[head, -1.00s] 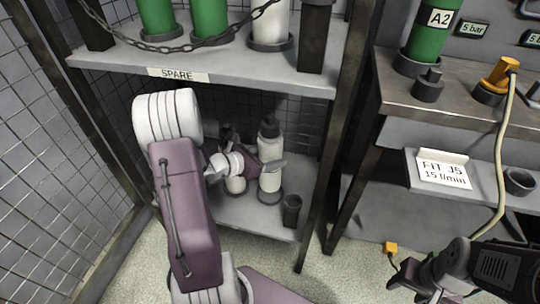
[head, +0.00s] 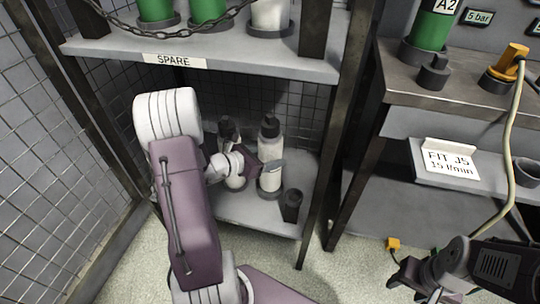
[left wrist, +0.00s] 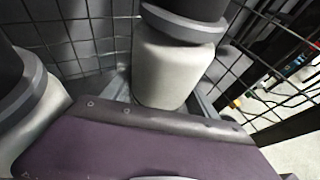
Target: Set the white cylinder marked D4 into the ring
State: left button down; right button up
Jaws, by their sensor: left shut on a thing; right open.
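A white cylinder (head: 270,146) with a dark cap stands upright on the lower shelf. It also shows in the left wrist view (left wrist: 168,68). No D4 mark is readable. A second white cylinder (head: 233,183) stands to its left, partly behind my wrist. A dark ring (head: 526,171) lies on the lower ledge of the bench at the right edge, and looks empty. My right gripper (head: 408,276) is open and empty at the lower right.
The upper shelf (head: 230,65), labelled SPARE, overhangs the cylinders. A dark cup-like piece (head: 291,205) stands at the lower shelf's front right. A dark post separates shelf and bench. A card (head: 450,158) stands beside the ring, and a pale hose (head: 514,130) hangs near it.

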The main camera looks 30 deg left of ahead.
dwell(0.4)
pick_arm(q)
jog(key=shift+f+b, duration=0.4)
jog(key=shift+b, duration=0.1)
jog(key=shift+f+b, duration=0.3)
jog(key=shift+f, duration=0.05)
jog(key=shift+f+b, duration=0.65)
jog(key=shift+f, duration=0.05)
jog(key=shift+c, duration=0.8)
grip_release()
jog(key=shift+r, duration=0.1)
